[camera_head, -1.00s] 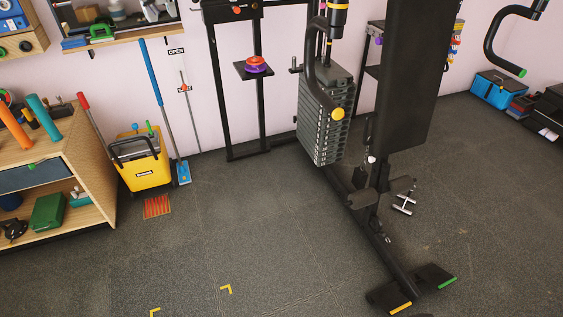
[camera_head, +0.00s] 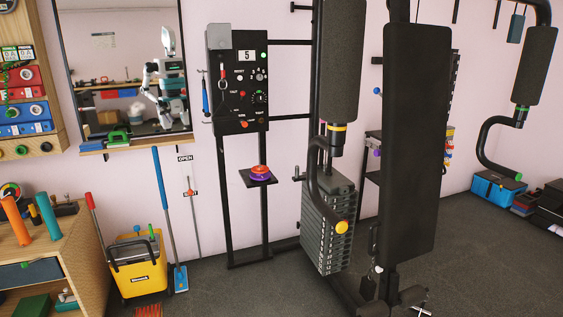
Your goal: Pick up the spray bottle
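I cannot make out a spray bottle for certain. A yellow bucket (camera_head: 142,282) stands on the floor at the lower left, with a dark handle. Small green and blue items (camera_head: 151,231) stick up from it, too small to identify. Neither of my grippers shows directly. A white and dark robot reflection (camera_head: 168,85) shows in the wall mirror, but its grippers are too small to read.
A wooden shelf unit (camera_head: 75,249) with colored tools stands at the left. A weight machine with a plate stack (camera_head: 327,228) fills the middle right. A control panel (camera_head: 238,79) stands behind. A blue-handled mop (camera_head: 163,205) leans on the wall. Open floor (camera_head: 220,292) lies in front.

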